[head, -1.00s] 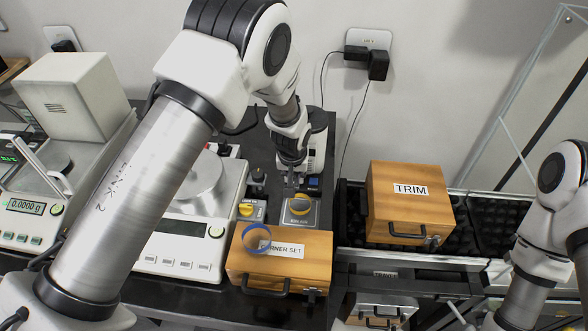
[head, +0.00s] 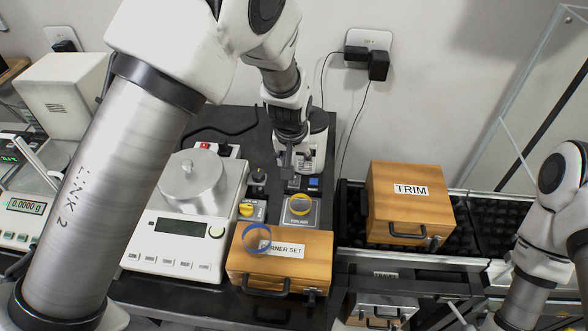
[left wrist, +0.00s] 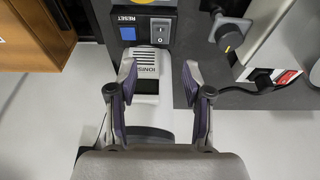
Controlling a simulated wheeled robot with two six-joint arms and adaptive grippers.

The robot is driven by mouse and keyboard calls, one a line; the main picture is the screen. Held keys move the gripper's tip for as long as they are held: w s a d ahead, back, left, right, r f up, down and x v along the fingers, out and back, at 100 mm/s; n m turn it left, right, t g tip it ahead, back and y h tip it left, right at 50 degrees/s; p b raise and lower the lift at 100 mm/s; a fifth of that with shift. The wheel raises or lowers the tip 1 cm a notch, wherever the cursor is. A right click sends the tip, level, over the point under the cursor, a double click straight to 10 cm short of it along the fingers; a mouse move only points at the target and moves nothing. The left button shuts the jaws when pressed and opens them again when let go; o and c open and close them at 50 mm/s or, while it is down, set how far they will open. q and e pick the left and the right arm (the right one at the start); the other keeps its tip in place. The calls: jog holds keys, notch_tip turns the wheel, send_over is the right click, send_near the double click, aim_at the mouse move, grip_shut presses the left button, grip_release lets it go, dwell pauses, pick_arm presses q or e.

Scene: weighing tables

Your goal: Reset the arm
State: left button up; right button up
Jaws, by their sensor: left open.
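My left gripper (head: 293,165) points down over the back of the black bench, in front of a white device. In the left wrist view its two fingers (left wrist: 159,72) are open and apart, with nothing between them.
A balance with a steel pan (head: 190,185) stands left of the gripper. A CORNER SET wooden case (head: 310,265) is at the front edge. A TRIM case (head: 385,210) stands right.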

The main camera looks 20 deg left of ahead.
pick_arm(q)
jog(key=shift+v, duration=1.3)
